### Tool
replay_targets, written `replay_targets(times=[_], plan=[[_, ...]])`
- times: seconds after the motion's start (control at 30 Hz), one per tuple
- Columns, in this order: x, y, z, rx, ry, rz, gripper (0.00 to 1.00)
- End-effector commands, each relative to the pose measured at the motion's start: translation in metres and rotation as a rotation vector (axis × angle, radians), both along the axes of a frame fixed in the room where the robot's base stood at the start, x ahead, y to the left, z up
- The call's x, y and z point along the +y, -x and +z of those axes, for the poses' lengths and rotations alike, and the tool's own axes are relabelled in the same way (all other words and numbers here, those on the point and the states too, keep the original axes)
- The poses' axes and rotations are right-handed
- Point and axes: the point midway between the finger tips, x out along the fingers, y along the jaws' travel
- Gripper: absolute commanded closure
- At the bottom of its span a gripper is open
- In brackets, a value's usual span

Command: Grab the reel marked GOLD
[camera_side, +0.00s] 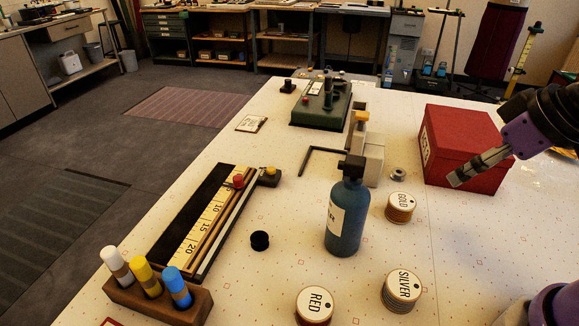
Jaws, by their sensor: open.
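The reel marked GOLD (400,207) stands upright on the patterned table, right of the blue bottle, with its label facing up. The reel marked SILVER (401,290) stands nearer the camera, and the reel marked RED (314,306) is to its left at the front edge of the view. My gripper (456,180) is open and empty. It is in front of the red box, to the right of the GOLD reel and apart from it in the picture.
A blue bottle (347,215) stands left of the GOLD reel. A red box (466,140) is behind my gripper. A small metal part (398,173) lies behind the GOLD reel. A ruler tray (204,222), marker block (155,297) and black cap (260,240) are further left.

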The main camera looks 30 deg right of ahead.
Motion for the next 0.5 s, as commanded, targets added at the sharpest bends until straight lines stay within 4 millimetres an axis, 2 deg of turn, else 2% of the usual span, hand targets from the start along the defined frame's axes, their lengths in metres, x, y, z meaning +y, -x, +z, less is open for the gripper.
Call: replay_targets(times=[0.37, 0.5], plan=[[0.0000, 0.0000, 0.0000, 0.000, 0.000, 0.000, 0.01], [-0.0021, -0.0093, -0.0083, 0.021, 0.007, 0.011, 0.01]])
